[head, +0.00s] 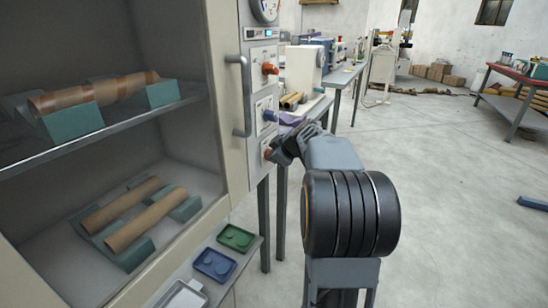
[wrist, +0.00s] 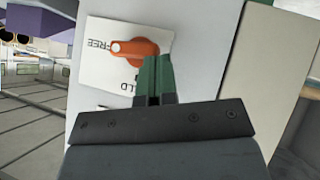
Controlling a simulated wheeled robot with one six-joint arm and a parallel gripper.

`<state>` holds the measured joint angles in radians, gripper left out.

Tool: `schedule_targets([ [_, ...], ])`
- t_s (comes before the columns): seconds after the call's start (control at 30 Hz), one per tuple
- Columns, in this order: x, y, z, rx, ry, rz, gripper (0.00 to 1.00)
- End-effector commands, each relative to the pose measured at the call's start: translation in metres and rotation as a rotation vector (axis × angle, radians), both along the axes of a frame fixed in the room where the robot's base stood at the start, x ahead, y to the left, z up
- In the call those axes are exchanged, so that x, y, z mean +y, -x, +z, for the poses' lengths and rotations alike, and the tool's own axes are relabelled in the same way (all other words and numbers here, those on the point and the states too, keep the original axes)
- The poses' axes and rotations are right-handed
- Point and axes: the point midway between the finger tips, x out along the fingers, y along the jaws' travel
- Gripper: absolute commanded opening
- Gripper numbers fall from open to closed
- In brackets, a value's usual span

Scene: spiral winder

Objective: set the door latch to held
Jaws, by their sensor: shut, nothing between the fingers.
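The door latch is an orange lever knob (wrist: 136,48) on a white label plate (wrist: 92,66) in the wrist view. Its white-dotted end points at the word FREE; the letters LD show lower on the plate, the rest of that word hidden. My gripper (wrist: 158,62) is shut and empty, its green fingertips right at the knob's other end and overlapping it in the picture; I cannot tell if they touch. In the head view my gripper (head: 277,154) is at the lowest part of the cabinet's control panel and largely hides the latch.
Above on the panel are a blue knob (head: 269,115), a red knob (head: 270,68) and a dial (head: 265,9). A vertical door handle (head: 243,95) stands left of the panel. Cardboard tubes (head: 133,215) lie on the cabinet shelves. The floor to the right is open.

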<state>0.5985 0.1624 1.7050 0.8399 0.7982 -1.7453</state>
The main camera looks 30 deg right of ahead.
Motion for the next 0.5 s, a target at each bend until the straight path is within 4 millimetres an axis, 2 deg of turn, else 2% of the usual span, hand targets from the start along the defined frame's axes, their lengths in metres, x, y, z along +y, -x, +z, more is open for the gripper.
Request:
schedule_targets([
  [0.23, 0.001, 0.0, 0.001, 0.0, -0.001, 0.001, 0.0],
  [0.5, 0.0, 0.0, 0.012, 0.0, 0.0, -0.001, 0.0],
])
